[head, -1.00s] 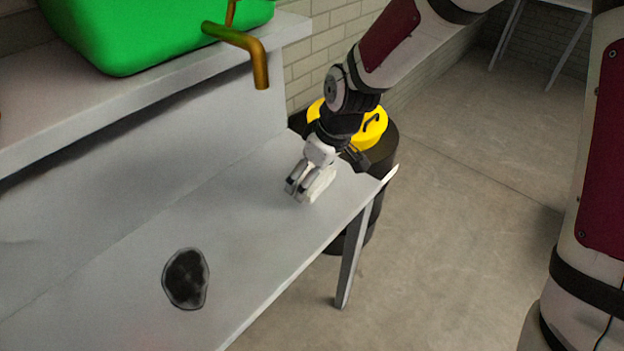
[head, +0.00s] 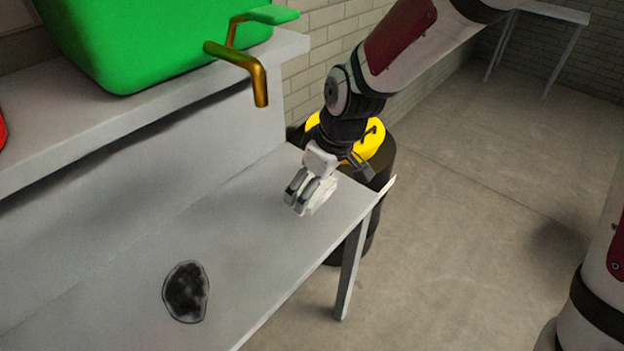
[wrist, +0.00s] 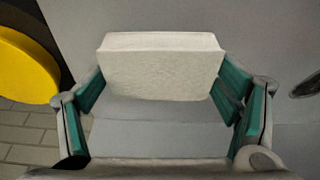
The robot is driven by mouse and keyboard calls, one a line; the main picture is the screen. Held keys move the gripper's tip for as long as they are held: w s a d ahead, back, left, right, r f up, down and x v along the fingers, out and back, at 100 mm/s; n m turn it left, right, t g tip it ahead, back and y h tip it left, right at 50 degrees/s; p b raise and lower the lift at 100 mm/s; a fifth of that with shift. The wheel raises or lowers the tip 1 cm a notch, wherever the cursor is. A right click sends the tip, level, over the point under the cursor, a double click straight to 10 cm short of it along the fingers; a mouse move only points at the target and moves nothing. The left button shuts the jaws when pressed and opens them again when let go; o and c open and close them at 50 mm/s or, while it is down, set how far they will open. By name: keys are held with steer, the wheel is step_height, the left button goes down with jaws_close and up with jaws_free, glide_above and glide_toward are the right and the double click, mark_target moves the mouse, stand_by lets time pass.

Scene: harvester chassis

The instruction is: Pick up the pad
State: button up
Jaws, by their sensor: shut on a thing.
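The pad is a white, block-shaped piece. In the wrist view the pad (wrist: 160,68) sits between the green-lined fingers of my gripper (wrist: 165,100), which are shut on it. In the head view my gripper (head: 308,192) points down over the right end of the grey table (head: 250,215). The pad (head: 323,195) shows there as a pale shape partly hidden by the fingers. I cannot tell whether its lower edge touches the table.
A dark stain-like patch (head: 186,292) lies on the table at the lower left. A green container (head: 150,40) with a brass tap (head: 250,70) stands on the shelf above. A yellow-topped black barrel (head: 372,145) stands behind the table's right end. Floor to the right is open.

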steer(key=s+d+r+p, duration=0.1)
steer(key=s+p, duration=0.1)
steer(key=s, duration=1.1)
steer(key=shift+d+r, duration=0.15)
steer(key=shift+d, duration=0.25)
